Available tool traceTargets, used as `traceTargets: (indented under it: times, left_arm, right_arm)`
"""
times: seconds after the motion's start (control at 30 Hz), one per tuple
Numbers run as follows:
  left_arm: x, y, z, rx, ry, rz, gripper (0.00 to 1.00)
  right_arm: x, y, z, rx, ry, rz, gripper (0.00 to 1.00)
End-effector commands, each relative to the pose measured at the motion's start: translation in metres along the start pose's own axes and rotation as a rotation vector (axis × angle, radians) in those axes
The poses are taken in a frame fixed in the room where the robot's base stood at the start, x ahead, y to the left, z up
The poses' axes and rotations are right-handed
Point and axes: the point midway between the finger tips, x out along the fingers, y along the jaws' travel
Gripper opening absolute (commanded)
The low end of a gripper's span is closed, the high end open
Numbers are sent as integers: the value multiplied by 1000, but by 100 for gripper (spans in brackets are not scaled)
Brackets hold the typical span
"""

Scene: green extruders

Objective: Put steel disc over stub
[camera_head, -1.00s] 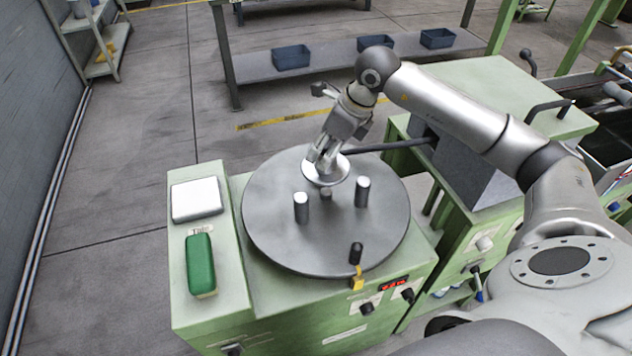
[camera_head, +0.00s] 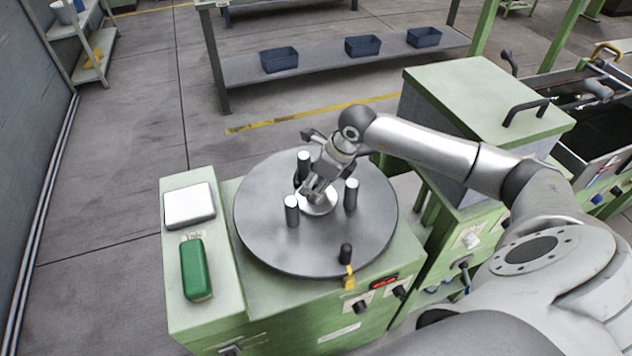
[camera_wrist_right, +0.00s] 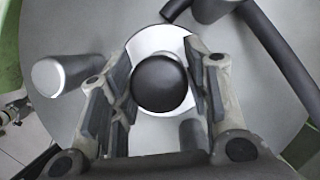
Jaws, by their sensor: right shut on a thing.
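The steel disc (camera_head: 317,206) is a bright round plate, low among the metal posts on the grey round table (camera_head: 262,228). My right gripper (camera_head: 315,188) is above the disc and shut on it. The wrist view shows the disc (camera_wrist_right: 152,42) with a round black knob (camera_wrist_right: 159,84) between the fingers (camera_wrist_right: 160,90). The short stub at the table's middle is hidden under the disc and gripper. I cannot tell whether the disc rests on it. My left gripper is not in view.
Upright posts stand close around the disc: left (camera_head: 292,211), right (camera_head: 351,195) and behind (camera_head: 303,165). A green block (camera_head: 196,269) and a white box (camera_head: 189,205) lie on the machine's left.

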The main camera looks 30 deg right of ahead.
Motion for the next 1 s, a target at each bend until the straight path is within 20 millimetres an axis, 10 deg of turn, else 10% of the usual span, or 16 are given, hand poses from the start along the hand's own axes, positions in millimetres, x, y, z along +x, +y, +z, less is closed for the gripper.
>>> traceTargets:
  times: [0.03,0.07,0.23,0.67,1.0]
  left_arm:
    - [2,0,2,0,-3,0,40]
    - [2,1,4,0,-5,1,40]
    - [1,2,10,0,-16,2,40]
    - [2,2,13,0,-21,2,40]
    - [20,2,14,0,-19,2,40]
  right_arm:
    - [1,0,0,0,-3,-1,5]
    - [2,0,-1,0,0,0,45]
    - [1,0,0,0,0,0,66]
    - [-6,-1,0,-1,-1,-1,66]
    - [-73,-1,-1,-2,-1,-4,66]
